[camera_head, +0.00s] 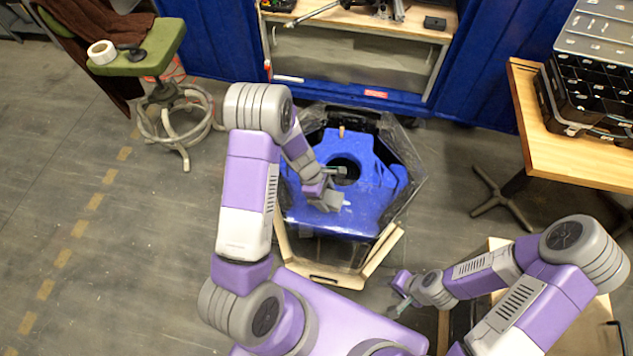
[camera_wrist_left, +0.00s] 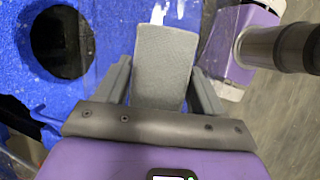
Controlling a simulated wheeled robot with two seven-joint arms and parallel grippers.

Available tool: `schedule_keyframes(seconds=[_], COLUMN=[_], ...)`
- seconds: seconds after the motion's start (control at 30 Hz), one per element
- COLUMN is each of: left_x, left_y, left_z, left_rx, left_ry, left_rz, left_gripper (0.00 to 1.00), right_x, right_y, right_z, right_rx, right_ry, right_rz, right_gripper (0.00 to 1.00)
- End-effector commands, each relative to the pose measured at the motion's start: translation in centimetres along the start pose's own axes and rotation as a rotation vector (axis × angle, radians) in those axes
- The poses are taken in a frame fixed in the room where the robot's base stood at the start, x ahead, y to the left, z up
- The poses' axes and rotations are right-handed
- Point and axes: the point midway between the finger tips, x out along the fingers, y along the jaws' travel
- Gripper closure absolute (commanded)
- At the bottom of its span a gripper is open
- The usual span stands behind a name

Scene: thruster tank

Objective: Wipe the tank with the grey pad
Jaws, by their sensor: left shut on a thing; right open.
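The tank (camera_head: 365,205) is a blue, scuffed body with a dark round hole in its middle. It also fills the upper left of the left wrist view (camera_wrist_left: 107,30). A pale streak (camera_wrist_left: 158,14) shows just beyond the pad. My right gripper (camera_head: 400,303) is open and empty, low and right of the tank.
A hexagonal frame (camera_head: 335,280) with clear sheeting surrounds the tank. A blue cabinet with a wooden shelf (camera_head: 380,28) stands behind. A green chair (camera_head: 150,55) with a tape roll (camera_head: 101,52) is at left, a wooden table (camera_head: 540,125) with a black case at right. The left floor is clear.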

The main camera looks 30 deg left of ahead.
Motion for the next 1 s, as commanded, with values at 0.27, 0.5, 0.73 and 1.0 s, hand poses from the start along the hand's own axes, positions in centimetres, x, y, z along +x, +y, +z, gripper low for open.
schedule_keyframes(seconds=[0.27,0.5,0.73,1.0], left_x=[-1.0,-4.0,-5.9,-8.0], left_y=[0.3,0.2,0.2,0.2], left_z=[-2.1,-0.7,0.1,1.0], left_rx=[0.003,0.004,0.002,0.002], left_ry=[0.003,0.001,0.0,0.0], left_rz=[-0.001,-0.002,-0.001,-0.001], left_gripper=[0.57,0.57,0.57,0.57], right_x=[-0.2,-2.5,-4.2,-6.0], right_y=[-0.1,-0.9,-1.6,-2.3], right_z=[0.0,0.1,0.2,0.3], right_rx=[0.0,0.0,0.0,0.0], right_ry=[0.0,0.0,0.0,0.0], right_rz=[0.0,0.0,0.0,0.0], right_gripper=[0.57,0.57,0.57,0.57])
